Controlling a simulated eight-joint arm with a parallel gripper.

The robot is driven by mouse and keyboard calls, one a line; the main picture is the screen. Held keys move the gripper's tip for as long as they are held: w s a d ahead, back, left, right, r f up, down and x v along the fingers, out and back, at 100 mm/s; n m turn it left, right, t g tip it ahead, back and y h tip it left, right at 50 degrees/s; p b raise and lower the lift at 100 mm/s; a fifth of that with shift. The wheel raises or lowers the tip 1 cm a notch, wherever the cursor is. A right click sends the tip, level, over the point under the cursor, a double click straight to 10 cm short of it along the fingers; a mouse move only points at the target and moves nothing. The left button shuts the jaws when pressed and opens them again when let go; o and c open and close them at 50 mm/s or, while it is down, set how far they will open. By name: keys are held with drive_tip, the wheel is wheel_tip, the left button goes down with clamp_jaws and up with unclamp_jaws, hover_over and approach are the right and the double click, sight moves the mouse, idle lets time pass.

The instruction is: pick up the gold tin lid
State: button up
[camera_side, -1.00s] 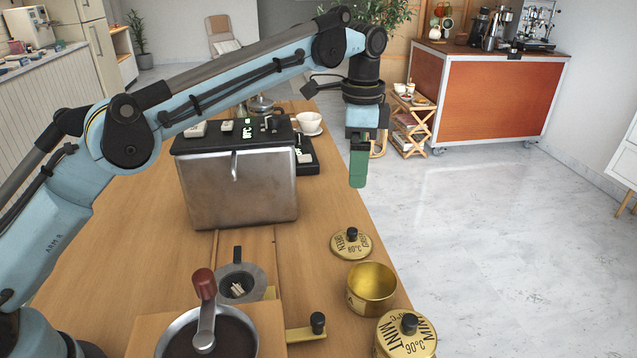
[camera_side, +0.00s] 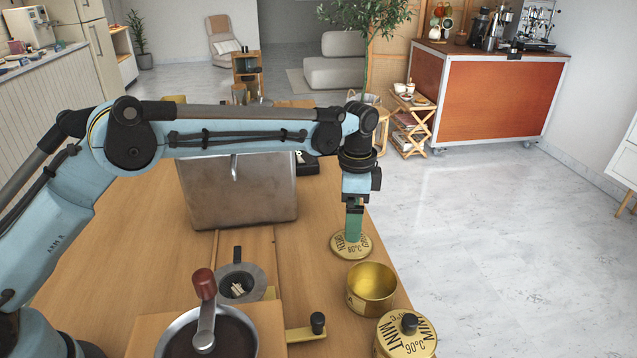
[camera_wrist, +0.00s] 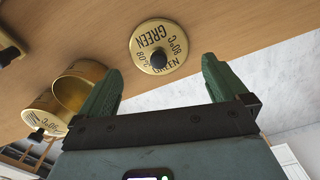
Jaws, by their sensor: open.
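The gold tin lid (camera_side: 363,246) lies flat on the wooden table near its right edge, marked GREEN and 80°C. In the wrist view the lid (camera_wrist: 147,38) shows with its dark round knob, ahead of the fingertips. My gripper (camera_side: 354,225) points down just above the lid in the side view and hides its knob. In the wrist view my gripper (camera_wrist: 160,80) has its two green fingers spread wide, with nothing between them. Whether the fingers flank the knob cannot be told from the side view.
An open gold tin (camera_side: 371,287) stands next to the lid, and a closed MINT tin (camera_side: 407,335) stands nearer. A metal box (camera_side: 238,195) stands to the left. A grinder with a red-knobbed crank (camera_side: 205,284) is at the front. Bare table lies between box and lid.

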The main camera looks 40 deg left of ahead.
drive_tip(key=shift+s+d+f, duration=0.1)
drive_tip(key=shift+f, duration=2.65)
drive_tip(key=c, duration=0.7)
drive_tip(key=shift+r, duration=0.1)
